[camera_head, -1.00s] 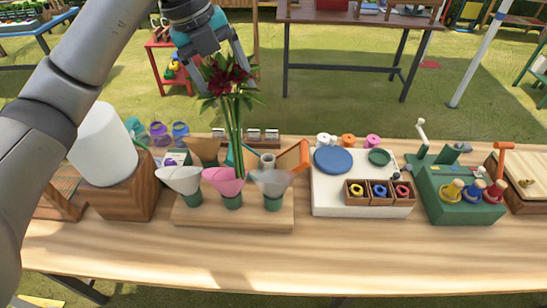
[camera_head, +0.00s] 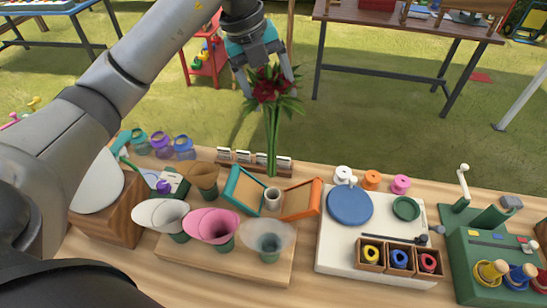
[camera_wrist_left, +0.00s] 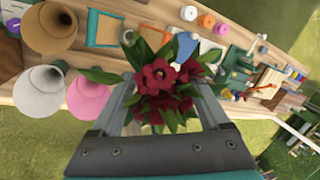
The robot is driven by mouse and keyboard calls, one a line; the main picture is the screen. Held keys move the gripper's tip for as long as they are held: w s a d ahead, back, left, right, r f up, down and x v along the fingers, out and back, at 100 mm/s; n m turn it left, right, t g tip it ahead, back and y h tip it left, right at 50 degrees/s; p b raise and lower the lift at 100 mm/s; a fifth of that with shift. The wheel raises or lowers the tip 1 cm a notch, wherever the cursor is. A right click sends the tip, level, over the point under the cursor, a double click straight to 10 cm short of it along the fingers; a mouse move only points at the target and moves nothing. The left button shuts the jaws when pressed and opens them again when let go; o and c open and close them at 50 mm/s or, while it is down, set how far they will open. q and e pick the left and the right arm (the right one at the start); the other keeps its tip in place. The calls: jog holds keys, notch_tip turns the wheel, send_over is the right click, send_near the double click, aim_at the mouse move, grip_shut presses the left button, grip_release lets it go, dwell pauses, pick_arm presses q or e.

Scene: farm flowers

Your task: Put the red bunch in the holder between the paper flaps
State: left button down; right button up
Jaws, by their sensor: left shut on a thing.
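The red bunch (camera_head: 272,135) has dark red blooms, green leaves and long stems, and hangs nearly upright. My left gripper (camera_head: 267,84) is shut on it just around the blooms; the blooms also fill the middle of the left wrist view (camera_wrist_left: 160,80). The holder (camera_head: 273,199) is a small pale cup on the table. It stands between a teal-edged paper flap (camera_head: 243,190) and an orange paper flap (camera_head: 303,200). The stem ends appear just above and behind the holder in the head view; the exact gap cannot be told. My right gripper is not in view.
A pink cone (camera_head: 212,226), a white cone (camera_head: 160,214), a brown cone (camera_head: 203,177) and a translucent cone (camera_head: 268,237) stand close by. A white board (camera_head: 335,252) with a blue disc lies right. A rack with white cards (camera_head: 255,164) stands behind.

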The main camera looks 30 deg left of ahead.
aim_at(272, 148)
pick_arm(q)
notch_tip(272, 148, down, 15)
jog(key=shift+w+f, duration=0.1)
jog(key=shift+f, duration=0.2)
dwell(0.3)
grip_release()
jog(key=v, duration=1.2)
